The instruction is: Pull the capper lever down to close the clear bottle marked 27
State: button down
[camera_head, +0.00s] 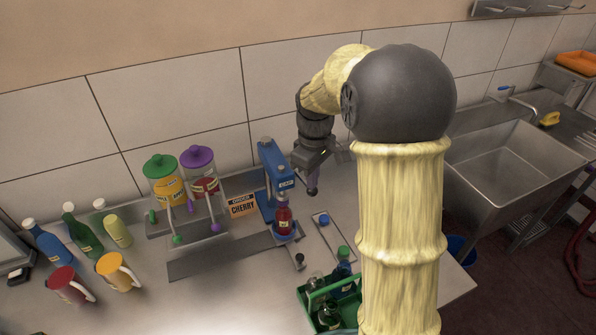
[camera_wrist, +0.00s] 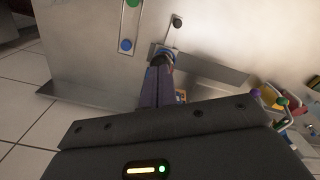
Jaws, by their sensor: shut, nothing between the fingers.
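The blue capper (camera_head: 270,165) stands on the counter near the back wall, with a "CAP" label on its head. A bottle with red contents (camera_head: 284,220) stands upright under the head; I cannot read a 27 on it. My gripper (camera_head: 312,190) is shut and empty, pointing down just right of the capper head. In the wrist view its fingers (camera_wrist: 156,88) are together, with a dark round knob (camera_wrist: 163,56) by their tips. I cannot tell whether this knob is the lever's end or whether the fingers touch it. The lever is not clearly visible in the head view.
A narrow plate with a blue cap (camera_head: 324,220) and a green cap (camera_head: 344,252) lies right of the capper. A green crate (camera_head: 305,296) with bottles is in front. Two pump jars (camera_head: 163,185) (camera_head: 204,178) and a "CHERRY" order card (camera_head: 242,207) stand left. A sink (camera_head: 510,165) is right.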

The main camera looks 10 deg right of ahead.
aim_at(312, 195)
jog(key=shift+f, duration=0.2)
jog(key=shift+s+f+b, duration=0.15)
jog(key=shift+f+b, duration=0.45)
jog(key=shift+f, duration=0.45)
jog(key=shift+f, duration=0.15)
jog(key=shift+f+b, duration=0.55)
jog(key=shift+f, duration=0.15)
jog(key=shift+f+b, duration=0.45)
jog(key=shift+f, duration=0.45)
